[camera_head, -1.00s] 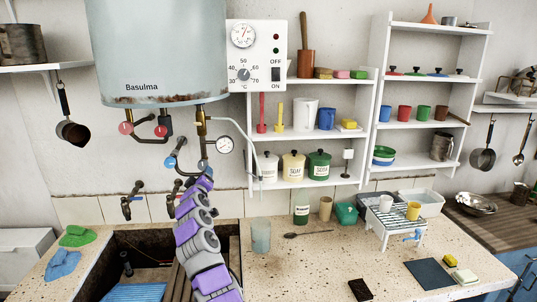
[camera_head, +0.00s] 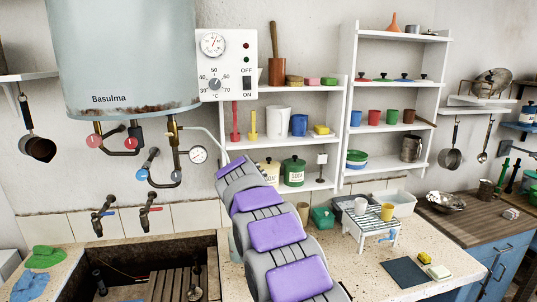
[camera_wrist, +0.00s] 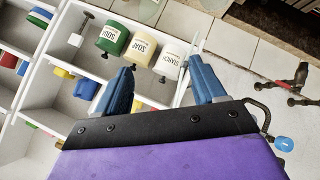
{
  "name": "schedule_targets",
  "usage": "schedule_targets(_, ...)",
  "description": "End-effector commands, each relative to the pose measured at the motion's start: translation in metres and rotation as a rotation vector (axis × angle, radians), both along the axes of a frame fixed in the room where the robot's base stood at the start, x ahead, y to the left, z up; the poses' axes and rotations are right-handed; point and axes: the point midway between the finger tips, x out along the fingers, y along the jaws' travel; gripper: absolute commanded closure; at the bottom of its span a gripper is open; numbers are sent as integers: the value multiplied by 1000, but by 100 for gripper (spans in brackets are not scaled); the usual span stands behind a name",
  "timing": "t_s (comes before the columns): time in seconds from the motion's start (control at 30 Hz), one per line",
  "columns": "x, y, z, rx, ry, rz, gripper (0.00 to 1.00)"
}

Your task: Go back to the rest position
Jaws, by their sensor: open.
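My gripper (camera_wrist: 162,66) shows in the wrist view with its two blue fingers spread apart and nothing between them. It points toward the wall shelf with the green soda canister (camera_wrist: 112,38), the cream soap canister (camera_wrist: 139,48) and the white starch canister (camera_wrist: 168,66). I cannot tell how far the fingers are from them. In the head view my purple and grey arm rises in front of the counter and hides the gripper and part of the lower shelf. The green canister (camera_head: 293,172) shows just right of the arm.
The stone trough (camera_head: 140,250) lies left of my arm, below two taps (camera_head: 148,212). A boiler (camera_head: 125,60) with pipes hangs above. A small white rack (camera_head: 375,226) with cups, a dark cloth (camera_head: 404,272) and sponges stand on the counter at right.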

Motion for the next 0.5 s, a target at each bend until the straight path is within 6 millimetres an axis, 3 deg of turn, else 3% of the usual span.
schedule_targets(0.03, -15, -18, 2, 6, 34, -25, 30)
schedule_targets(0.2, -69, -66, -3, 31, 152, -101, 30)
schedule_targets(0.37, -127, -106, -12, 59, 264, -173, 30)
schedule_targets(0.5, -187, -136, -22, 88, 365, -236, 30)
